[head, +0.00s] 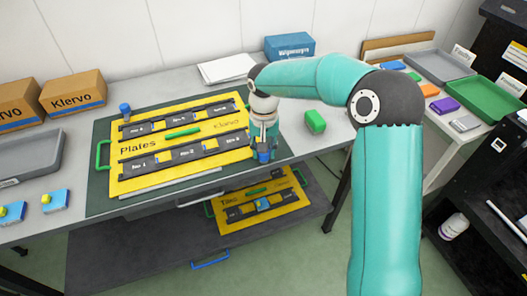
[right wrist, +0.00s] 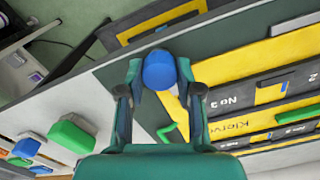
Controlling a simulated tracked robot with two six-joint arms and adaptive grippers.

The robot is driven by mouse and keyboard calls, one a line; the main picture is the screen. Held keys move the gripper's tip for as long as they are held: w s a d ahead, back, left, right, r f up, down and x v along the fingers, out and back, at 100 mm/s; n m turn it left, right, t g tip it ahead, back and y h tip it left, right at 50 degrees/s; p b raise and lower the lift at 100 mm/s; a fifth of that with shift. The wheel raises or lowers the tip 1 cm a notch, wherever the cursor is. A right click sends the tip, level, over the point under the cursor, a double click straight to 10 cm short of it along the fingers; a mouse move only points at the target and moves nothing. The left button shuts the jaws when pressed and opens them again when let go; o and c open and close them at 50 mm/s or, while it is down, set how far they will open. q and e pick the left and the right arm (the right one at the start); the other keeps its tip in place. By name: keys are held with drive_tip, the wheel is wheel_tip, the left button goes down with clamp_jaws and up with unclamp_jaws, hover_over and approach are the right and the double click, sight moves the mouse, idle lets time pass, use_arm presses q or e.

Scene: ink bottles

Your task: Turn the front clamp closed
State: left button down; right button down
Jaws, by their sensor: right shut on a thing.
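The front clamp (head: 263,156) has a blue knob and stands at the near right corner of the yellow "Plates" board (head: 128,187). My right gripper (head: 262,143) reaches down over it and is shut on it. In the right wrist view the round blue knob of the front clamp (right wrist: 159,68) sits between the two fingers of my right gripper (right wrist: 160,88). The turn angle of the knob cannot be told. Another blue clamp (head: 125,109) stands at the board's far left corner. My left gripper is not in view.
The board lies on a dark green mat (head: 100,200) and carries black plates and a green handle (head: 102,155). A green block (head: 315,121) stands right of the gripper. A second yellow board (head: 232,222) lies on the shelf below. Cardboard boxes (head: 73,92) stand at the left.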

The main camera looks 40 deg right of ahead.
drive_tip(key=shift+m, duration=0.6)
drive_tip(key=c, duration=0.8)
unclamp_jaws()
drive_tip(key=shift+o, duration=0.2)
wheel_tip(320, 180, up, 12)
drive_tip(key=shift+f, duration=0.1)
